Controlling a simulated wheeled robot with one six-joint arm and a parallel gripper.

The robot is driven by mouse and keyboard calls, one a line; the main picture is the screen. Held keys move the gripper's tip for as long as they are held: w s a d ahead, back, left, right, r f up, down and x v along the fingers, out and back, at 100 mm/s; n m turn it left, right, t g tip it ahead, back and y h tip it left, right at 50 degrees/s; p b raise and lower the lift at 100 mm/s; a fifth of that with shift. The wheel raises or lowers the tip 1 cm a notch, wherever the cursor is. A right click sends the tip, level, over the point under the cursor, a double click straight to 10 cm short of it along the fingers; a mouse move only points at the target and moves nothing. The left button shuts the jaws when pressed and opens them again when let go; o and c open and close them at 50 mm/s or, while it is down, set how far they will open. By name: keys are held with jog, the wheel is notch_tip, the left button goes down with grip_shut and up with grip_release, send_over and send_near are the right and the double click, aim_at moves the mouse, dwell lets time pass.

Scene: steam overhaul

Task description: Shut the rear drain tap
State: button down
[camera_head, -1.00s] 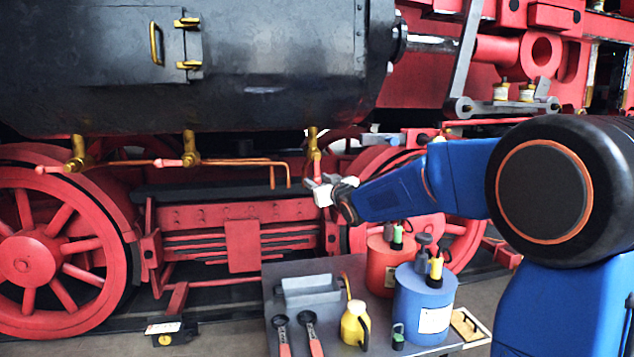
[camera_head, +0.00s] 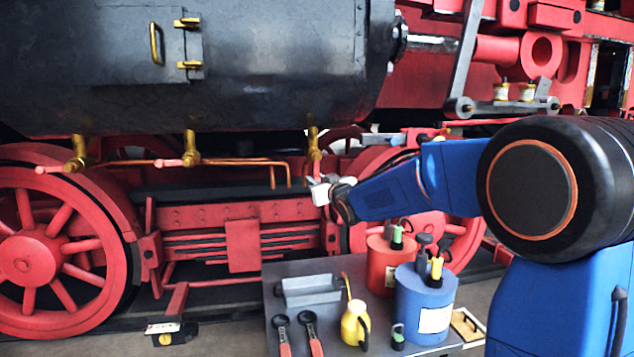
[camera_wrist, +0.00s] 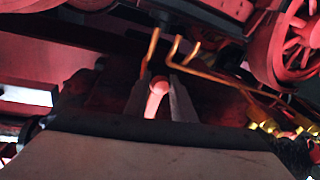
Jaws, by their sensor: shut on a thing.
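Three brass drain taps hang under the black boiler-like cylinder in the head view: a left one (camera_head: 76,152), a middle one (camera_head: 190,148) and a right one (camera_head: 313,143). The left and middle taps have pinkish-red levers pointing left, roughly level. The right tap's red lever (camera_head: 316,168) points down. My gripper (camera_head: 319,188) is shut on the lower end of this lever. In the wrist view, the lever's rounded pink end (camera_wrist: 158,87) shows between the two grey fingers of my gripper (camera_wrist: 158,98). The fingers partly hide the lever.
Copper pipes (camera_head: 240,162) run just left of the gripped lever. Red wheels (camera_head: 30,258) and framework stand behind and below. A grey table (camera_head: 279,268) below my arm holds a blue canister (camera_head: 424,308), a red canister (camera_head: 382,272), a yellow oil can (camera_head: 354,326) and tools.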

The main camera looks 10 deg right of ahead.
jog(key=a+r+m+t+h, duration=0.2)
jog(key=a+r+m, duration=0.5)
jog(key=m, duration=1.2)
jog(key=shift+r+m+t+h, duration=0.3)
jog(key=shift+r+m+h, duration=0.1)
jog(key=shift+h, duration=0.3)
jog(key=c, duration=1.5)
grip_release()
jog(key=shift+f, duration=0.1)
jog(key=s+f, duration=0.1)
jog(key=s, duration=0.4)
jog(key=s+f, duration=0.1)
jog(key=s, duration=0.5)
jog(key=s+f, duration=0.1)
jog(key=s, duration=0.5)
jog(key=shift+a+f, duration=0.1)
jog(key=shift+f, duration=0.1)
jog(key=shift+s, duration=0.1)
